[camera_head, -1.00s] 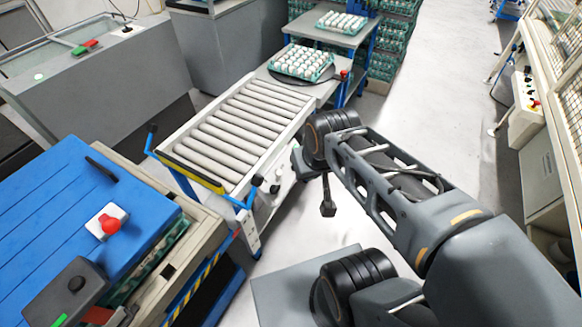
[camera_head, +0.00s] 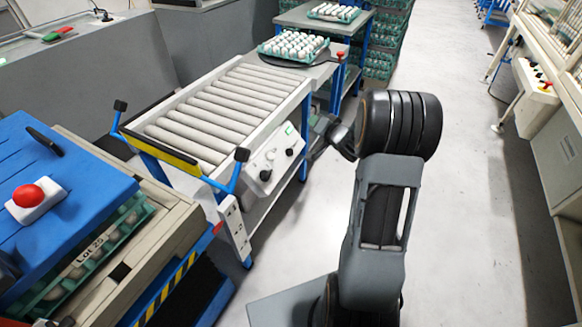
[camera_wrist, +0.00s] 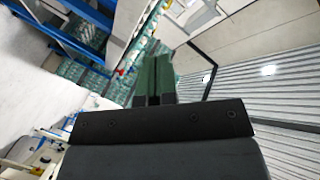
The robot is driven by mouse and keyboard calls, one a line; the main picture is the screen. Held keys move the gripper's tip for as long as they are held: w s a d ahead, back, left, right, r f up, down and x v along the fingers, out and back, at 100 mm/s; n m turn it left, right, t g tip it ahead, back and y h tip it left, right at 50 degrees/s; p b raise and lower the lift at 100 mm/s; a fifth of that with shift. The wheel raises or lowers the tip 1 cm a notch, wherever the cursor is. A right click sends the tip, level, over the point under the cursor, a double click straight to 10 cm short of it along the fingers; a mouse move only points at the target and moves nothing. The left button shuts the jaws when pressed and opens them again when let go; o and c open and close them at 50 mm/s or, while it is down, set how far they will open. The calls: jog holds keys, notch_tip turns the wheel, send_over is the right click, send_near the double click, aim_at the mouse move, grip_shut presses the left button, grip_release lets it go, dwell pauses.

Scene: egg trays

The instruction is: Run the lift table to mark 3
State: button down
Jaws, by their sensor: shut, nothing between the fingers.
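No height scale or mark 3 can be read in either view. A low platform with a yellow-black striped edge (camera_head: 166,291) stands at lower left in the head view, carrying a crate-like load; I cannot tell for certain that it is the lift table. A roller table (camera_head: 222,112) is at the centre, with a knobbed control panel (camera_head: 273,160) on its near side and a white switch box (camera_head: 234,226) below its corner. My gripper (camera_wrist: 154,70) is shut and empty in the wrist view. In the head view it is mostly hidden by my wrist, right of the control panel.
A blue cover with a red button (camera_head: 27,195) lies at left over egg trays. An egg tray (camera_head: 293,46) sits beyond the rollers, and another (camera_head: 334,12) is behind it. A grey machine (camera_head: 556,150) stands at right. The floor aisle between is clear.

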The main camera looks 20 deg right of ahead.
aim_at(289, 152)
notch_tip(289, 152, down, 8)
jog(key=s+y+b, duration=0.1)
jog(key=y+b, duration=0.2)
jog(key=y, duration=0.1)
jog(key=shift+s+d+m+t, duration=0.25)
jog(key=shift+d+m+t, duration=0.05)
jog(key=shift+m+t, duration=0.1)
jog(key=shift+a+f, duration=0.1)
jog(key=shift+f, duration=0.05)
jog(key=w+a+f+b, duration=0.4)
jog(key=w+f+b, duration=0.1)
jog(key=shift+a+f, duration=0.15)
jog(key=shift+f, duration=0.2)
jog(key=shift+f, duration=0.1)
dwell(1.7)
jog(key=shift+w+a+f+b, duration=0.15)
jog(key=shift+a+f+b, duration=0.05)
jog(key=shift+b, duration=0.1)
